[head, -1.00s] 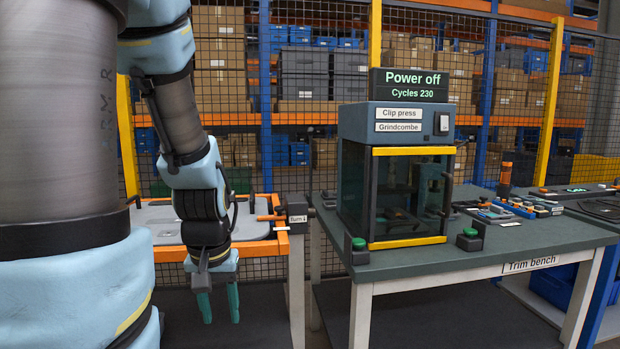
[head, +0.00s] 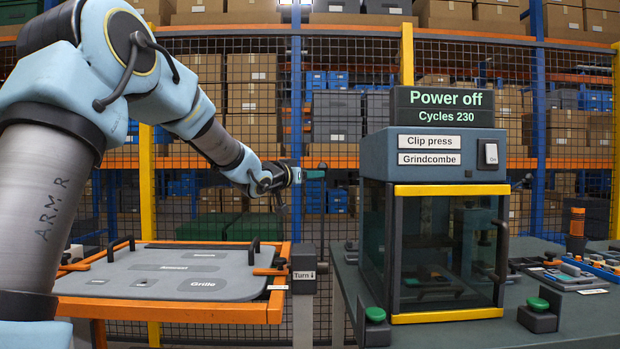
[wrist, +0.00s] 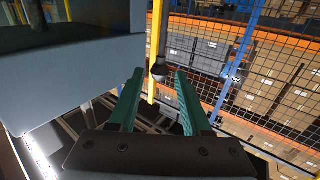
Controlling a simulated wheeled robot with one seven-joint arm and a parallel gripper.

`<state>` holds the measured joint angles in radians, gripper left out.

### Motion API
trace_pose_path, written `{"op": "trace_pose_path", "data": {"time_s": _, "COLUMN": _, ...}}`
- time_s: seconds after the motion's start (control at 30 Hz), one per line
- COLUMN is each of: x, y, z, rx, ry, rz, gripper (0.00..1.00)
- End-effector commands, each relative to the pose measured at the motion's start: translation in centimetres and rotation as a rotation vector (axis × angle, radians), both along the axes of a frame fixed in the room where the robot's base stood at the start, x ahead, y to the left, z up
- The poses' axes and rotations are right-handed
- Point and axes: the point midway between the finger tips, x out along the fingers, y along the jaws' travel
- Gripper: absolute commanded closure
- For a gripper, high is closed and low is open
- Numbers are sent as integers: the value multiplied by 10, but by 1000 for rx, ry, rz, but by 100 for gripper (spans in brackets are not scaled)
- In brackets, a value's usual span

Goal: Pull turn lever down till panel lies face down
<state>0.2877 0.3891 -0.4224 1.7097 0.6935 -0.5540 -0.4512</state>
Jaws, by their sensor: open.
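The grey panel (head: 180,277) lies flat in an orange frame (head: 160,310), with its labelled side up. The turn lever stands upright from the box marked "Turn" (head: 303,270); its dark knob (head: 322,167) is at the top, and its thin stem is hard to make out. My gripper (head: 318,174) reaches rightward at the knob's height and is open. In the wrist view the dark knob (wrist: 159,72) shows between the teal fingertips of my gripper (wrist: 158,78), with gaps on both sides. I cannot tell how deep between the fingers it is.
The clip press (head: 435,220) stands on the bench just right of the lever, and its housing fills the upper left of the wrist view (wrist: 80,70). Orange clamps (head: 270,271) sit at the panel's sides. A mesh fence (head: 345,215) stands behind.

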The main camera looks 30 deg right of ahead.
Motion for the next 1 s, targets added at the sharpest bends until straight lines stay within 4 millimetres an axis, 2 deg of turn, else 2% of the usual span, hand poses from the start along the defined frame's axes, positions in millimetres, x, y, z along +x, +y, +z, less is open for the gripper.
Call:
{"op": "trace_pose_path", "data": {"time_s": 0.53, "x": 46, "y": -75, "z": 1, "rx": 2, "ry": 2, "rz": 2, "gripper": 52}}
{"op": "trace_pose_path", "data": {"time_s": 0.73, "x": 54, "y": -86, "z": 0, "rx": 3, "ry": 1, "rz": 4, "gripper": 52}}
{"op": "trace_pose_path", "data": {"time_s": 1.0, "x": 55, "y": -88, "z": -1, "rx": 3, "ry": 1, "rz": 4, "gripper": 52}}
